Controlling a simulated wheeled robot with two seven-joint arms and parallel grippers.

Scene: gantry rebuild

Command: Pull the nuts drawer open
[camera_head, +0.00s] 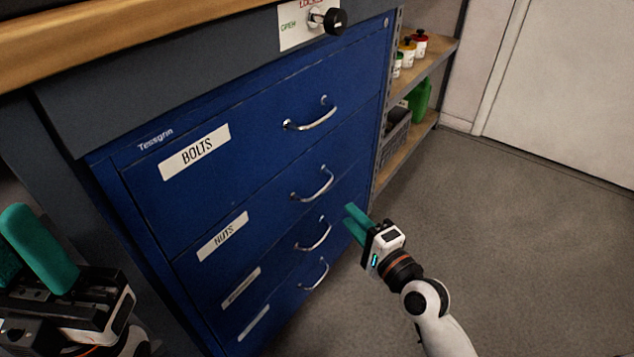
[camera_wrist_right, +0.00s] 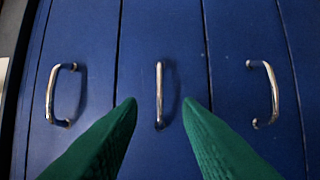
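The nuts drawer (camera_head: 205,262) is the second one down in a blue cabinet. Its white label reads NUTS, and it sits flush and shut. Its curved metal handle (camera_head: 313,187) is in clear view. My right gripper (camera_head: 350,214) is open and empty, in front of the drawers, to the right of and below the nuts handle, pointing at the cabinet. In the right wrist view, a handle that appears to be the nuts one (camera_wrist_right: 159,95) stands between and beyond the open fingertips (camera_wrist_right: 160,104), apparently untouched. My left gripper (camera_head: 22,250) is open and empty at lower left.
The bolts drawer (camera_head: 195,150) above and two drawers below are shut. A black knob (camera_head: 335,20) with an OPEN/LOCKED plate sits on the frame above; its setting is unclear. Shelves (camera_head: 430,62) with bottles stand to the right. The grey floor (camera_head: 520,230) at right is clear.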

